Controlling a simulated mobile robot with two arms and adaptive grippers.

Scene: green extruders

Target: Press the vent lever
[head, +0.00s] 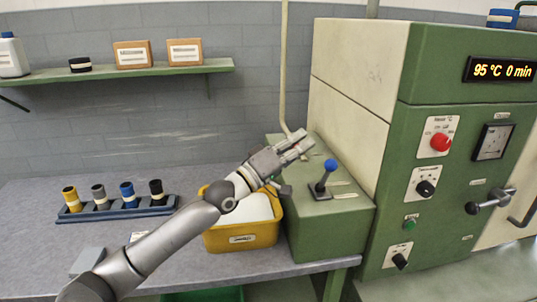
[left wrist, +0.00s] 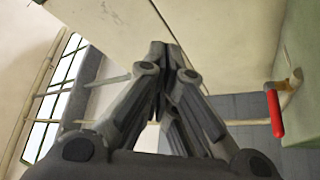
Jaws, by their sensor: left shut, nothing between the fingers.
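A lever with a blue ball knob (head: 330,166) stands on the top of a low green box (head: 335,220), leaning slightly. Pale label strips lie beside its base. My left gripper (head: 306,141) is shut and empty. It appears above the back left part of the green box, up and left of the blue knob, with a visible gap between them in the picture. In the left wrist view its closed fingers (left wrist: 160,55) point at a pale surface. The blue-knob lever does not show there. A red handle (left wrist: 275,112) hangs at the right of that view. My right gripper is not in view.
A tall green and cream machine (head: 440,150) stands right of the box. A yellow bin (head: 240,240) sits under my left forearm. A blue rack (head: 118,208) with several coloured cylinders is on the grey table. A thin pipe (head: 284,70) rises behind the box.

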